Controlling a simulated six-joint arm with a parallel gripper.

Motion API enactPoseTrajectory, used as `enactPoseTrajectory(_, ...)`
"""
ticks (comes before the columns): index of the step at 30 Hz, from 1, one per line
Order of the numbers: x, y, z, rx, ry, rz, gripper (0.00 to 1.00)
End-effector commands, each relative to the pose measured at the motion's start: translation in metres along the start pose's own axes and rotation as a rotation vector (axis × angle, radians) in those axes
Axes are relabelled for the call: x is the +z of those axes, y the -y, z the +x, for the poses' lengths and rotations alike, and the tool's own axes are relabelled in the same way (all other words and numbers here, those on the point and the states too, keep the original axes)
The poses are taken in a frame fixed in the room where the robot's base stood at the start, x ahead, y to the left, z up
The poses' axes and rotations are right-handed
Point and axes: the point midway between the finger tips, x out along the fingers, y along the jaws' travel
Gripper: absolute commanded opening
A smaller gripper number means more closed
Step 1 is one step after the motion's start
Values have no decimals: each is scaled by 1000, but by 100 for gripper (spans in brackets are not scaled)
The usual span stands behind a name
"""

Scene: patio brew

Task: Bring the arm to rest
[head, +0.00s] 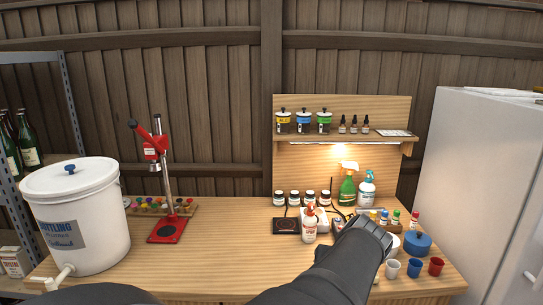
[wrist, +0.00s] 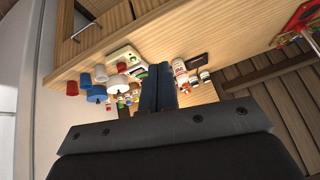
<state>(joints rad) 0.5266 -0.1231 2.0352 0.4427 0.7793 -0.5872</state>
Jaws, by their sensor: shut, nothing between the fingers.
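My gripper (wrist: 158,72) shows in the wrist view with its two dark fingers shut together and nothing between them. In the head view my dark arm reaches in from the bottom, and its end (head: 368,240) is over the right part of the wooden bench (head: 235,245). There it hides part of the bench and some small items behind it. The fingertips cannot be made out clearly in the head view.
A white bottling bucket (head: 85,225) and a red capper (head: 166,228) stand on the left. Near my arm are a pump bottle (head: 309,225), a blue round tub (head: 417,244) and blue and red cups (head: 436,266). A white fridge (head: 480,180) bounds the right. The bench's front middle is clear.

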Motion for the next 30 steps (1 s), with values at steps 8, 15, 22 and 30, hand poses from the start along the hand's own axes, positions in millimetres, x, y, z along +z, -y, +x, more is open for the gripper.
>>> enactPoseTrajectory(8, 36, 12, -15, 33, 23, 23, 0)
enactPoseTrajectory(15, 67, 19, -25, 65, 39, 45, 0)
enactPoseTrajectory(22, 97, 23, -32, 97, 53, 68, 0)
enactPoseTrajectory(30, 120, 26, -35, 125, 61, 87, 0)
